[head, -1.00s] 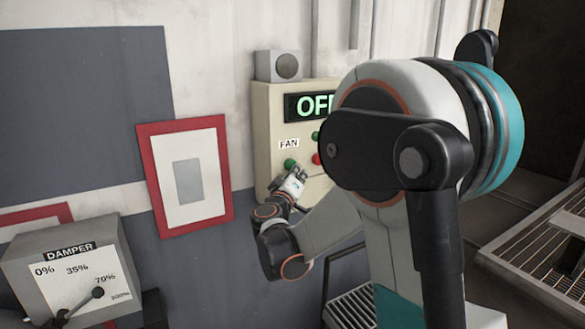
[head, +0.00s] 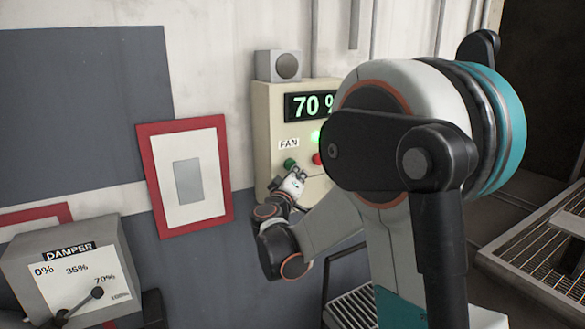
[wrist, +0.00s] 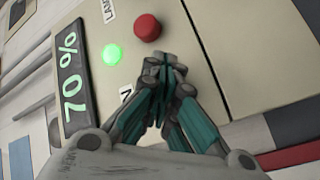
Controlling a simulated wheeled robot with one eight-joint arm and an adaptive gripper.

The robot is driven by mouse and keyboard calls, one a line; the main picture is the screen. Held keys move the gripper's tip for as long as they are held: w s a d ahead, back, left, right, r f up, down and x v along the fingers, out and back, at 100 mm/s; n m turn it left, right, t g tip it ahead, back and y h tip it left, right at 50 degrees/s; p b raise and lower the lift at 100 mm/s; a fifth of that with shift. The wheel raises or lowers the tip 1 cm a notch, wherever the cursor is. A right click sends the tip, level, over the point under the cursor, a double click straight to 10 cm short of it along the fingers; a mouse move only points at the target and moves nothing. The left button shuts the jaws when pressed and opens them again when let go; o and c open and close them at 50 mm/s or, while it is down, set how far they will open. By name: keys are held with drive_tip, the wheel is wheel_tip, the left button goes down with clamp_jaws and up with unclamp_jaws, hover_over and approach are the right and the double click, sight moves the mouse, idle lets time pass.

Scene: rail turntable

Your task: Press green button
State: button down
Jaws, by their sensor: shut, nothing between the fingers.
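A beige control box (head: 264,120) on the wall has a lit display (head: 312,106) reading "70 %". Below the "FAN" label is a green button (head: 290,164), with a red button (head: 316,158) to its right. A bright green light (head: 315,136) glows above the red button. My gripper (head: 303,172) is close to the box, just below and right of the green button; contact cannot be told. In the wrist view my gripper (wrist: 160,68) is shut and empty, near the red button (wrist: 148,27) and the lit green light (wrist: 112,54). The green button is not visible there, perhaps hidden behind the fingers.
A grey damper box (head: 30,275) with a lever (head: 80,306) stands at lower left. A red-framed picture (head: 146,180) hangs between it and the control box. A small grey speaker-like box (head: 262,68) sits on top. A metal grate (head: 540,250) is at right.

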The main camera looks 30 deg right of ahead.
drive_tip(key=shift+s, duration=0.6)
drive_tip(key=s, duration=0.5)
drive_tip(key=shift+d, duration=0.1)
idle(0.8)
drive_tip(key=s+a+f+g+y+b, duration=0.2)
drive_tip(key=s+a+f+y+b, duration=0.2)
drive_tip(key=s+f, duration=0.4)
drive_tip(key=s+a+f+g+y+b, duration=0.2)
drive_tip(key=s+a+f+y+b, duration=0.2)
drive_tip(key=s+a+f, duration=0.5)
drive_tip(key=s+a+f+m+g+y+b, duration=0.1)
drive_tip(key=s+a+f+g+y+b, duration=0.1)
drive_tip(key=s+a+f+y+b, duration=0.3)
drive_tip(key=s+a+f+b, duration=0.1)
drive_tip(key=s+f+b, duration=0.2)
drive_tip(key=s, duration=0.4)
drive_tip(key=shift+a+f+g, duration=0.2)
drive_tip(key=shift+f+g, duration=0.1)
drive_tip(key=shift+f, duration=0.35)
